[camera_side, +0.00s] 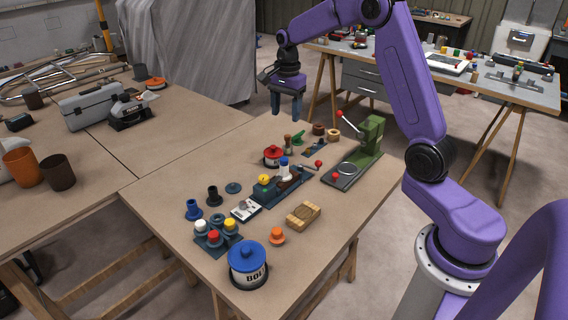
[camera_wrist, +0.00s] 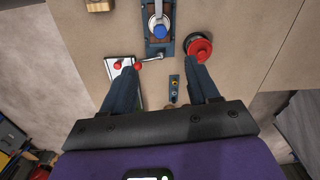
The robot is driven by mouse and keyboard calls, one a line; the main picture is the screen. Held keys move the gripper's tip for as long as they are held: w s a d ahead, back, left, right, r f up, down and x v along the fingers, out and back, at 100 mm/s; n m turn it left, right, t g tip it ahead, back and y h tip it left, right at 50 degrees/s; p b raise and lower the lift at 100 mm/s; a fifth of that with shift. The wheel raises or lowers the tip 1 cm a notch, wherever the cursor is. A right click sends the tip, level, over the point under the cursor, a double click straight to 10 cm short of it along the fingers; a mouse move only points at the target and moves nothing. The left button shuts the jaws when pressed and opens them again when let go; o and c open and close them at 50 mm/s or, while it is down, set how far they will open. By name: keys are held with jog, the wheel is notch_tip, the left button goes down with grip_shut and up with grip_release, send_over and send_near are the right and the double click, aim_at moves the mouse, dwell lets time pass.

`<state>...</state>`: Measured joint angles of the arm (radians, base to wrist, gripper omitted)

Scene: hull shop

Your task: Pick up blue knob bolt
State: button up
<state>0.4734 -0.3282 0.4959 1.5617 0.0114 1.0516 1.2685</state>
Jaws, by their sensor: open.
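A small blue knob-shaped piece (camera_side: 193,209) stands on the table's left side in the side view, beside a black one (camera_side: 214,196). A white piece with a blue top (camera_side: 284,167) stands upright on a dark blue fixture (camera_side: 268,193) near the middle. A blue top on the fixture also shows in the wrist view (camera_wrist: 158,24). I cannot tell for certain which is the blue knob bolt. My gripper (camera_side: 286,115) is open and empty, pointing down above the far end of the table. In the wrist view its fingers (camera_wrist: 163,92) are apart.
A red-lidded pot (camera_side: 272,156) is beside the fixture. A green press (camera_side: 362,148) stands right. A tray (camera_side: 215,246) holds white, yellow and red knobs. A blue-lidded pot (camera_side: 247,266), wooden block (camera_side: 303,215) and orange knob (camera_side: 277,236) are in front. The table's near-left corner is bare.

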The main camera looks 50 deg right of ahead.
aim_at(284, 158)
jog(key=f, duration=1.6)
jog(key=shift+w+f, duration=0.25)
jog(key=shift+w, duration=0.05)
jog(key=shift+c, duration=0.2)
grip_shut()
